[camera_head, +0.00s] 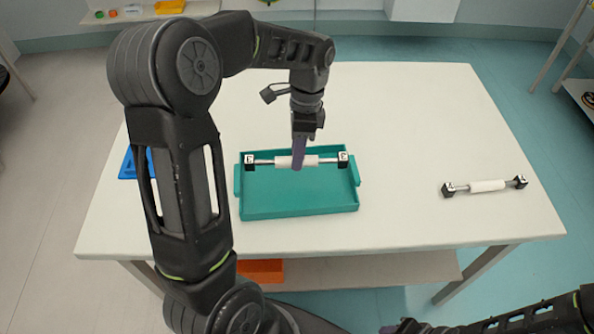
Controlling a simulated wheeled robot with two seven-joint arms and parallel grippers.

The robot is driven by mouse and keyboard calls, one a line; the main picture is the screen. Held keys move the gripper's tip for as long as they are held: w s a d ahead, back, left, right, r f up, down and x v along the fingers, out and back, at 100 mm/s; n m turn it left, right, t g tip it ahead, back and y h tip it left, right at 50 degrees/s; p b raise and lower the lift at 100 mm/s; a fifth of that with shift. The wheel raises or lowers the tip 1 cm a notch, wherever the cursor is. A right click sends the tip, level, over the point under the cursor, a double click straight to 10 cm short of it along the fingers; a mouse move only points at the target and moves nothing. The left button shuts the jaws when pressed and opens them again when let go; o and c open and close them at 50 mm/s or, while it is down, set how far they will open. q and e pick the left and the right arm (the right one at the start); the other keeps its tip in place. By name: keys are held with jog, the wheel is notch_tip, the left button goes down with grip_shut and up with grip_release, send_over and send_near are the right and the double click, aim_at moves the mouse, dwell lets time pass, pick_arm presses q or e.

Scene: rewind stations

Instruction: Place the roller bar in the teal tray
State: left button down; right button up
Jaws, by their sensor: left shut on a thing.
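A roller bar (282,162) with a white sleeve and black end blocks spans the back part of the teal tray (300,205). My left gripper (298,162) comes down from above and is shut on its white middle. The bar lies along the tray's length; I cannot tell whether it touches the tray floor or hangs just above it. A second, similar roller bar (487,186) lies on the right side of the white table, clear of the tray. My right arm shows at the lower right edge, and the state of its gripper (402,327) is unclear.
The white table (420,120) is bare between the tray and the second bar. A blue item (129,166) sits at the left, partly behind my left arm. An orange item (262,270) is on the lower shelf. Other furniture stands at the back and right.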

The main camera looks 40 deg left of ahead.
aim_at(295, 184)
pick_arm(q)
jog(key=shift+w+x, duration=0.2)
jog(key=shift+x, duration=0.6)
jog(key=shift+w+x, duration=0.15)
jog(key=shift+x, duration=0.6)
jog(key=shift+f, duration=0.15)
jog(key=shift+w+x, duration=0.2)
jog(key=shift+x, duration=0.7)
jog(key=shift+w+x, duration=0.2)
jog(key=shift+x, duration=0.7)
jog(key=shift+f, duration=0.15)
jog(key=c, duration=1.2)
grip_release()
jog(key=shift+o, duration=0.2)
jog(key=v, duration=1.2)
